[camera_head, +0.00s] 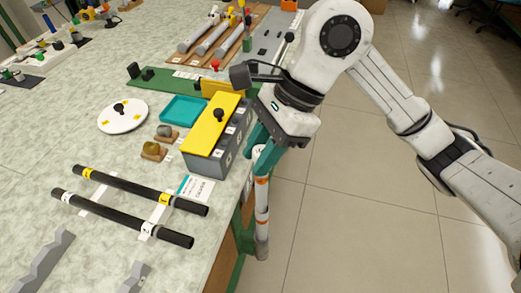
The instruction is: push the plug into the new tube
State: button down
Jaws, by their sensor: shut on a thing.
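My gripper (265,157), with teal fingers, is shut on the upper end of a white tube (262,196) with orange bands. The tube hangs about upright just beyond the table's right edge, with a grey lower end (261,246). The fingers hide part of its top. I cannot tell for sure which thing is the plug. A brass-coloured piece (151,148) and a grey piece (164,131) sit on small wooden blocks on the table, left of the yellow-topped box.
A grey box with a yellow lid (212,125) and black knob stands near the table edge, left of my gripper. Two black rods (125,217) lie in front on white supports. A teal tray (184,108) and a white disc (122,116) stand behind. Open floor (350,220) lies right.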

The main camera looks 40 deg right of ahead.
jog(key=shift+f+b, duration=0.4)
jog(key=shift+b, duration=0.05)
jog(key=c, duration=0.8)
grip_release()
jog(key=shift+o, duration=0.2)
jog(key=v, duration=1)
jog(key=shift+d+r, duration=0.2)
jog(key=shift+r, duration=0.15)
